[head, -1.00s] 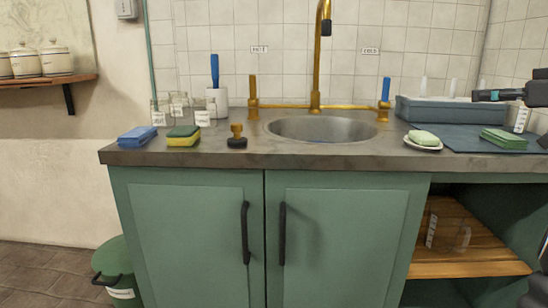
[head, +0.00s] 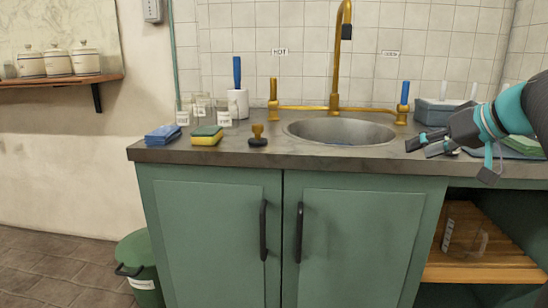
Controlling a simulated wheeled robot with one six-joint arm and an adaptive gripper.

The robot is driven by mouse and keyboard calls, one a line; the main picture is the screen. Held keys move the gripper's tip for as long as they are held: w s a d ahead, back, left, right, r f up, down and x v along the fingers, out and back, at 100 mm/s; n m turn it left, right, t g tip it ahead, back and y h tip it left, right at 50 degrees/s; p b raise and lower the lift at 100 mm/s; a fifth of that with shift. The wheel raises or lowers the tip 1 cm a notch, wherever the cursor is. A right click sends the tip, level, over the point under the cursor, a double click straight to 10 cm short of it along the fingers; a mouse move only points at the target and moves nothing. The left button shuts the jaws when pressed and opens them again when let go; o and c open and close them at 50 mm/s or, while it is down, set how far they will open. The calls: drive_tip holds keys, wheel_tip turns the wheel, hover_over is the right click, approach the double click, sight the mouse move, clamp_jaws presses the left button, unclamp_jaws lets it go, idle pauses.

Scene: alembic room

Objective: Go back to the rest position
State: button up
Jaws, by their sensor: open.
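My gripper (head: 424,144) is at the right of the head view, over the counter just right of the sink. Its fingers point left and are apart, with nothing between them. My arm comes in from the right edge. The gripper and arm hide most of the soap dish and part of the green cloths (head: 522,147). The grey counter (head: 300,160) runs below the gripper; whether the fingers touch it I cannot tell.
The sink (head: 340,131) has a brass tap (head: 337,70) and blue-handled valve (head: 404,95). A sponge (head: 207,135), blue cloths (head: 163,135), a brass-handled stopper (head: 258,136) and glass jars (head: 202,106) stand left. A green bin (head: 138,260) is on the floor. The counter front is clear.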

drive_tip(key=s+a+f+m+g+h, duration=0.1)
drive_tip(key=s+a+f+g+h, duration=0.15)
drive_tip(key=s+a+f, duration=0.95)
drive_tip(key=s+a+f+g+h+p, duration=0.1)
drive_tip(key=s+a+f+h, duration=0.2)
drive_tip(key=s+f, duration=0.8)
drive_tip(key=shift+s+a+f+p, duration=0.2)
drive_tip(key=shift+s+a+p, duration=0.15)
